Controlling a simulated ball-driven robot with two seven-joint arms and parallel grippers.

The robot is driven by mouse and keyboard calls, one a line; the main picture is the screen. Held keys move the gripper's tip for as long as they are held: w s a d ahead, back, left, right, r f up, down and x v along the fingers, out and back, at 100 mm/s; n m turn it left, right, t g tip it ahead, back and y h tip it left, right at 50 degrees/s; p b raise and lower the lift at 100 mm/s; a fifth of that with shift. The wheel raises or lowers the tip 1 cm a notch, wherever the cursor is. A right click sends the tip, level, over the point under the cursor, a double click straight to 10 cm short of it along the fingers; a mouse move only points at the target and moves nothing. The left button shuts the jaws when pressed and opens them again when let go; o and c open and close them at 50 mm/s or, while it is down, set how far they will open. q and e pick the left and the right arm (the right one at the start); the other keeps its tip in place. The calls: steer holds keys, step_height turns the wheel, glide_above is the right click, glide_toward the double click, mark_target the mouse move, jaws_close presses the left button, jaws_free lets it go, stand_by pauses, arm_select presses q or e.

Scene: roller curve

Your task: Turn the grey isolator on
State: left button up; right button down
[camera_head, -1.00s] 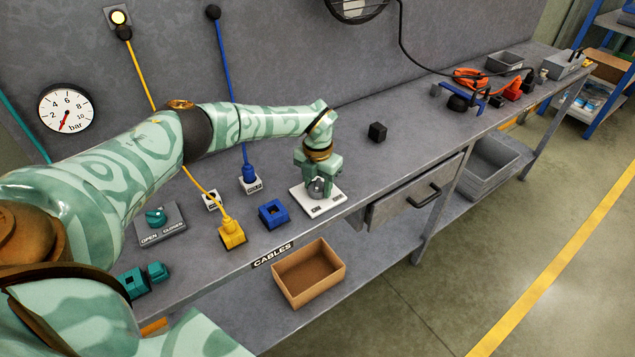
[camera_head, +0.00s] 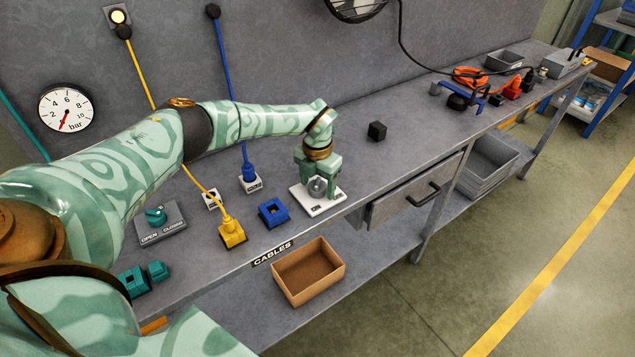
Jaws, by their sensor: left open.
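The grey isolator has a round grey knob (camera_head: 317,187) on a white base plate (camera_head: 325,207) on the bench. The word ON shows on the front of the plate; any other marking is hidden by the gripper. My left gripper (camera_head: 318,180) points down over the knob, with its green fingers on either side of it. It is open, and I cannot tell whether the fingers touch the knob. My right gripper is not in view.
Left of the isolator are a blue socket block (camera_head: 273,213), a yellow plug (camera_head: 232,233) and a grey box with a teal valve knob (camera_head: 157,214). A cardboard box (camera_head: 308,272) is on the lower shelf.

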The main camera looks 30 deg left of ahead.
mark_target(317, 182)
arm_select(q)
step_height(317, 182, up, 16)
steer(key=p, duration=0.2)
steer(key=shift+r+p, duration=0.15)
steer(key=shift+p, duration=0.15)
